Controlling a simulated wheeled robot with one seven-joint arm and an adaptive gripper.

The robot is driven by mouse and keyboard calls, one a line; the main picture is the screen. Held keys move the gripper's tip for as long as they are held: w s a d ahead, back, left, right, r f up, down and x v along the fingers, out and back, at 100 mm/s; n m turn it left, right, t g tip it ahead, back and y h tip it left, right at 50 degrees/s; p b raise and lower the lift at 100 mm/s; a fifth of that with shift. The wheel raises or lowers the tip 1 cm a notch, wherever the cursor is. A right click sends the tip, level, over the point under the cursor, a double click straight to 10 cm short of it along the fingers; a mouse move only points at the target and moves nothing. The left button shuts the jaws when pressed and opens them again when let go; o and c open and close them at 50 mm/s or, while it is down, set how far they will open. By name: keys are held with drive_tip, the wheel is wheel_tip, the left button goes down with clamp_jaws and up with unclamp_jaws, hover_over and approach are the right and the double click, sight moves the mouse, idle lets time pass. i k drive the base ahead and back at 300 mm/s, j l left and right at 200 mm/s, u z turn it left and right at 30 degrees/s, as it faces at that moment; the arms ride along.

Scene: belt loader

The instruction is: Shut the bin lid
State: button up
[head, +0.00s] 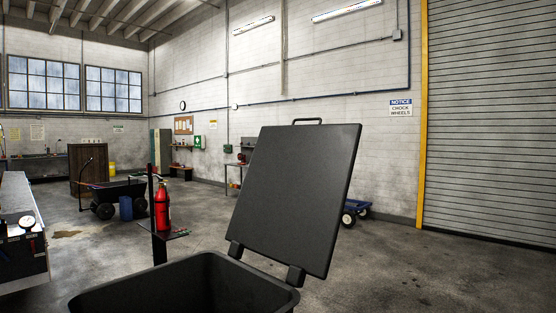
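The bin lid (297,200) is a flat black panel standing open, tilted up from the bin's rim in the head view. A dark handle (308,121) sits on its top edge. Two hinge blocks, one on the left (236,249) and one on the right (296,276), join it to the rim. The black bin (207,262) is at the bottom of the view, its mouth open and its lower part cut off by the frame edge. My gripper is not in view.
A red fire extinguisher (162,206) stands beside a dark post left of the lid. A black cart (112,193), a blue drum (126,208) and a grey bench unit (20,225) are further left. A blue wagon (355,209) is behind the lid. Floor at right is clear.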

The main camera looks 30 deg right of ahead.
sight(290, 207)
drive_tip(key=i+l, duration=0.2)
drive_tip(key=l, duration=0.25)
drive_tip(key=i+l+z, duration=0.15)
drive_tip(key=l, duration=0.25)
drive_tip(key=i+l, duration=0.35)
drive_tip(key=i+l+z, duration=0.15)
drive_tip(key=l, duration=0.35)
drive_tip(key=i, duration=0.1)
